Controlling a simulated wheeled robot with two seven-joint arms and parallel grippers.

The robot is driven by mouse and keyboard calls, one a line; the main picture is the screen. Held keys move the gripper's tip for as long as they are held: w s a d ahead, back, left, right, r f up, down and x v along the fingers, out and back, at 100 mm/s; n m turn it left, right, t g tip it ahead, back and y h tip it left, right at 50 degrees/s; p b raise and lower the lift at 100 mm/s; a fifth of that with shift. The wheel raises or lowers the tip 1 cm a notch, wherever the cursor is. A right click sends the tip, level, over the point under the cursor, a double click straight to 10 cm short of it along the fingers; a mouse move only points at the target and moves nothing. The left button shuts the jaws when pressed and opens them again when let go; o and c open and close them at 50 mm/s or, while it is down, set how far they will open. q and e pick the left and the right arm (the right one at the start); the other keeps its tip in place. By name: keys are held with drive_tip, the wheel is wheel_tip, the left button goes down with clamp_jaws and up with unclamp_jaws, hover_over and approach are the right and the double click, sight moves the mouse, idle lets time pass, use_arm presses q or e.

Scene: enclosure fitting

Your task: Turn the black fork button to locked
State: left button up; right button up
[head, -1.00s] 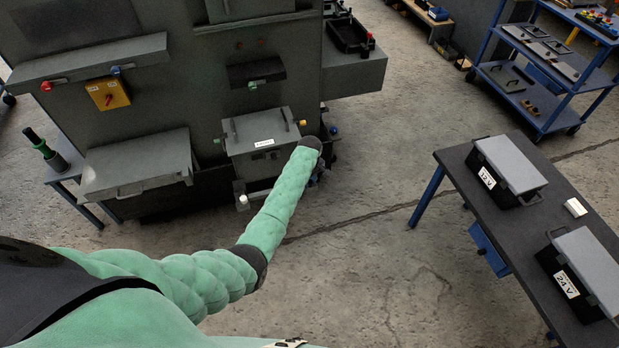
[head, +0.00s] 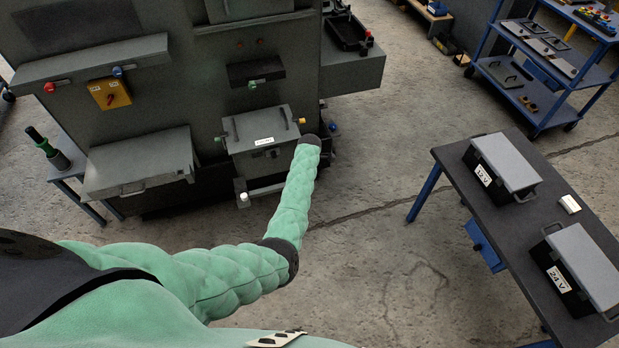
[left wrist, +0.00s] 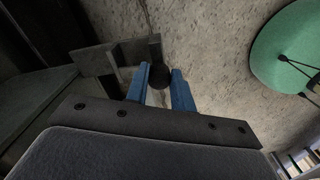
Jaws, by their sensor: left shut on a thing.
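In the left wrist view, a black button (left wrist: 158,74) with a dark upright bar above it sits between the two blue fingers of my left gripper (left wrist: 160,90). The gripper is shut on this button, and the fingers cover its sides. A grey bracket (left wrist: 95,60) stands just left of it. In the head view, my green left arm reaches to the right side of a labelled grey box (head: 262,130) on the machine front. My wrist hides the button and fingers there. The lock marking cannot be read. My right gripper is not in view.
The grey machine (head: 160,70) carries a yellow switch box (head: 109,94) and several coloured knobs. A dark table (head: 540,225) with two labelled cases stands at right. A blue cart (head: 550,65) is behind it. The floor between is clear.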

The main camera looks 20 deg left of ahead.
use_arm(q)
drive_tip(key=shift+r+n, duration=0.1)
drive_tip(key=shift+n, duration=0.4)
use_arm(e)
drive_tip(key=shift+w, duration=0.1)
use_arm(q)
drive_tip(key=o, duration=1)
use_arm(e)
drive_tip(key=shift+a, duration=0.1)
use_arm(q)
drive_tip(key=shift+r+p, duration=0.35)
drive_tip(key=shift+p, duration=0.05)
wheel_tip(320, 180, up, 5)
drive_tip(key=p, duration=0.4)
drive_tip(key=shift+a+r+p, duration=0.1)
drive_tip(key=shift+r+p, duration=0.9)
drive_tip(key=shift+p, duration=0.15)
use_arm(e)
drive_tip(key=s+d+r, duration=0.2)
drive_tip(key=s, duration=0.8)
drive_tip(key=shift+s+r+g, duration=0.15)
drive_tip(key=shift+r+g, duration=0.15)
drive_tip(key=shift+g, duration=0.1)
